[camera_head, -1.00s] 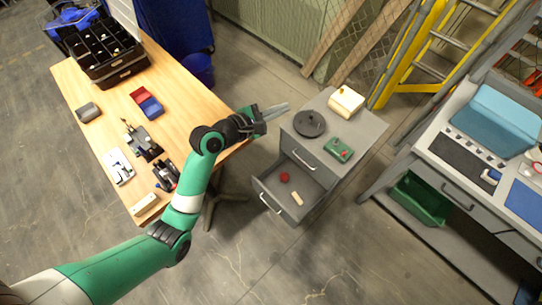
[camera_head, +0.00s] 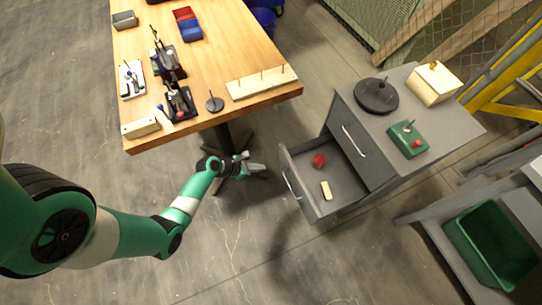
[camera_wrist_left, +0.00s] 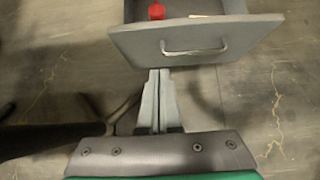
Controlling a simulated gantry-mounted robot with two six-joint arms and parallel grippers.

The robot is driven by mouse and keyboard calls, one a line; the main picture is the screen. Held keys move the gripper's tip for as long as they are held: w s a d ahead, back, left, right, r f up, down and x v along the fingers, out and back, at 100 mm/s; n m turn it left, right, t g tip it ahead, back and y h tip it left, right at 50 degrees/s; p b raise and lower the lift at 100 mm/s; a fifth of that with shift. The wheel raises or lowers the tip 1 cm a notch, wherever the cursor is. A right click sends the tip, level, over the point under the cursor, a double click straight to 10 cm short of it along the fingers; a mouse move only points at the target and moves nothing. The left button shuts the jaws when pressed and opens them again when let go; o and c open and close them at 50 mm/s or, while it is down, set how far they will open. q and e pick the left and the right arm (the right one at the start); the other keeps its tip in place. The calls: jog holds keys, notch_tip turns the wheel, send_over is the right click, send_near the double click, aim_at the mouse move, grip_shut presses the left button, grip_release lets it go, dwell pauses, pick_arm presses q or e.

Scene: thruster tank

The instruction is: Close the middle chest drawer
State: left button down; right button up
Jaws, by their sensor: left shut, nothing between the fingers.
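The grey chest (camera_head: 447,123) stands right of centre in the head view. The drawer (camera_head: 346,191) below its top drawer is pulled out, with its front panel and handle (camera_head: 291,185) facing left toward my arm. In the left wrist view, the drawer front (camera_wrist_left: 240,38) and its handle (camera_wrist_left: 194,49) show just ahead of the fingers. My left gripper (camera_head: 257,167) is shut and empty, a little left of the drawer front; its fingertips (camera_wrist_left: 158,77) appear near the front's lower edge. I cannot tell whether they touch it. My right gripper is not in view.
A red object (camera_head: 319,160) and a pale block (camera_head: 326,190) lie in the open drawer. A wooden table (camera_head: 222,78) with several tools stands upper left. A workbench with a green bin (camera_head: 490,250) is at lower right.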

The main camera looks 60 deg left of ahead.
aim_at(289, 165)
pick_arm(q)
jog(key=b+x, duration=0.2)
jog(key=x, duration=0.2)
jog(key=w+r+b+x, duration=0.1)
jog(key=b+x, duration=0.5)
jog(key=x, duration=0.1)
jog(key=shift+w+r, duration=0.1)
jog(key=shift+w, duration=0.45)
jog(key=shift+w+r, duration=0.15)
jog(key=shift+w, duration=0.15)
